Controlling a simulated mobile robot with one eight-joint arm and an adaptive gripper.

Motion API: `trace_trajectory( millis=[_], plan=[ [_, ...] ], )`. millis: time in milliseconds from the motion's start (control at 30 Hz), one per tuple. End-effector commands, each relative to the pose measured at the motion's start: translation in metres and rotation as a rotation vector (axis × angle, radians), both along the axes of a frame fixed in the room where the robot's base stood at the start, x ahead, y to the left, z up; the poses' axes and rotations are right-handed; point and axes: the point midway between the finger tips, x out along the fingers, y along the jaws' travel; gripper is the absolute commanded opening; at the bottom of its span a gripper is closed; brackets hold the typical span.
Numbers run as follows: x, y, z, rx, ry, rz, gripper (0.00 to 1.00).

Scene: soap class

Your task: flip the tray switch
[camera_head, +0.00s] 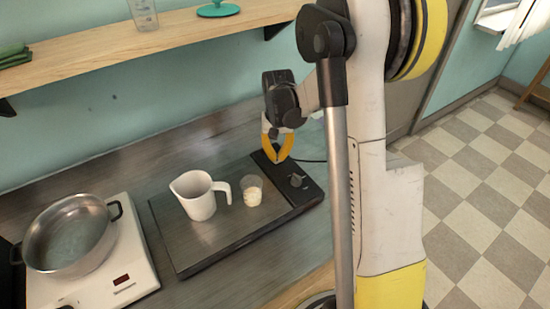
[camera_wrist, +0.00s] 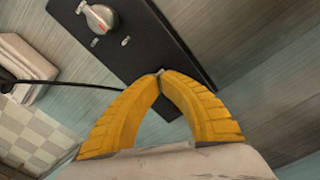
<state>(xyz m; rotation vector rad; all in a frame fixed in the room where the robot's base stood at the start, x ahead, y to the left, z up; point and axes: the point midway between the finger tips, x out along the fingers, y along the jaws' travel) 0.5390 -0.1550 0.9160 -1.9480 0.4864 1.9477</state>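The tray (camera_head: 180,247) is a flat dark plate on the counter, with a black control strip (camera_head: 314,195) along its right end. A grey knob (camera_head: 297,181) sits on that strip. In the wrist view the knob (camera_wrist: 98,17) has a red mark, with small pale marks on the strip beside it. My gripper (camera_head: 275,160) has yellow fingers and is over the far end of the strip, beyond the knob. In the wrist view the fingertips (camera_wrist: 160,73) meet over the black strip, with nothing clearly held. I cannot tell whether they touch it.
A white jug (camera_head: 199,204) and a small glass with pale contents (camera_head: 252,196) stand on the tray. A metal pot (camera_head: 70,236) sits on a white hotplate (camera_head: 137,276) at left. A wooden shelf (camera_head: 150,41) runs above. A black cable (camera_wrist: 75,84) leaves the strip.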

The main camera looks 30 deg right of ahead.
Motion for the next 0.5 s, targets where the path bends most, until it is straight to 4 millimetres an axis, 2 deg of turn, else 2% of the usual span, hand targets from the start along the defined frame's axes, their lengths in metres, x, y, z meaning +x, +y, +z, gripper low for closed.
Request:
trace_trajectory(
  millis=[500],
  plan=[
    [0.0, 0.0, -0.0084, 0.0, 0.0, 0.0, 0.0]
  ],
)
